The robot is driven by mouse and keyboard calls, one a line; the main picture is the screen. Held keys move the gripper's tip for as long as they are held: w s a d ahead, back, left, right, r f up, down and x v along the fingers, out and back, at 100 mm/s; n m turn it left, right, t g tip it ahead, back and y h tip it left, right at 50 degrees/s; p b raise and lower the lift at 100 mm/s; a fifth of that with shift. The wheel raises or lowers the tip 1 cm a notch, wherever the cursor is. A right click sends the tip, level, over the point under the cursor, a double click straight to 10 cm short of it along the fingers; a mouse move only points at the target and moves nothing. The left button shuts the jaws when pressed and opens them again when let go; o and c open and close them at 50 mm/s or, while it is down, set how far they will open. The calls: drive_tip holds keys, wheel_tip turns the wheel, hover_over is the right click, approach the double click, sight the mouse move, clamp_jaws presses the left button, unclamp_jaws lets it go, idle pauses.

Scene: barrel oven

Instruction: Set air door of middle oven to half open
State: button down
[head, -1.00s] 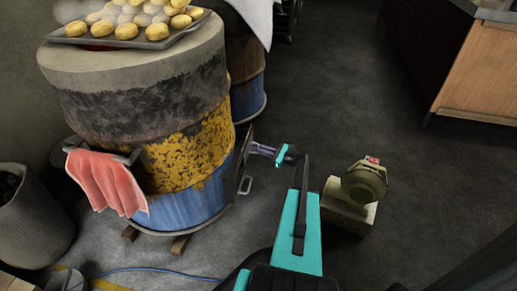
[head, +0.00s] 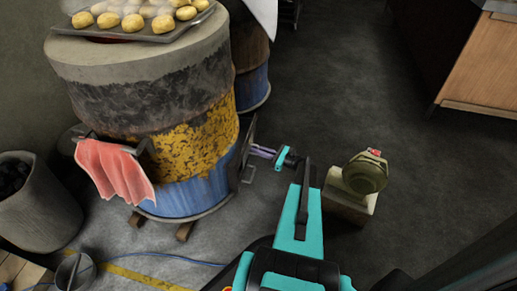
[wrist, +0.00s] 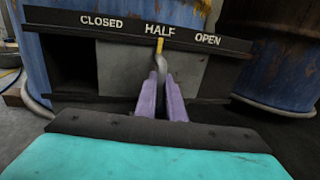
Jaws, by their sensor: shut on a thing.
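The middle oven (head: 150,110) is a barrel with a concrete top, a yellow rusty band and a blue base. Its air door (wrist: 120,64) is a grey sliding plate under a dark strip (wrist: 85,21) marked CLOSED, HALF and OPEN. A yellow pointer (wrist: 160,45) on the door stands right at HALF. A dark opening shows left of the plate. The bent metal handle (wrist: 163,66) runs from the pointer down between my purple fingers. My gripper (wrist: 161,84) is shut on this handle. In the head view my gripper (head: 263,152) is at the barrel's lower right side.
A blower (head: 366,172) on a block stands right of my arm. A red cloth (head: 113,170) hangs on the barrel's front, and a tray of buns (head: 140,31) lies on top. Another barrel (head: 252,65) stands behind. The floor at the right is open.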

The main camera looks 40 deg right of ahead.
drive_tip(key=c, duration=1.8)
unclamp_jaws()
drive_tip(key=shift+c, duration=0.2)
drive_tip(key=shift+r, duration=0.45)
wheel_tip(320, 180, up, 3)
drive_tip(key=shift+f+p, duration=0.1)
drive_tip(key=shift+p, duration=0.9)
drive_tip(key=s+a+r+p, duration=0.1)
drive_tip(key=s+a+p, duration=0.2)
drive_tip(key=s+a, duration=0.6)
drive_tip(key=s, duration=0.3)
drive_tip(key=shift+s+a, duration=0.35)
drive_tip(key=shift+a, duration=0.05)
drive_tip(key=shift+r, duration=0.1)
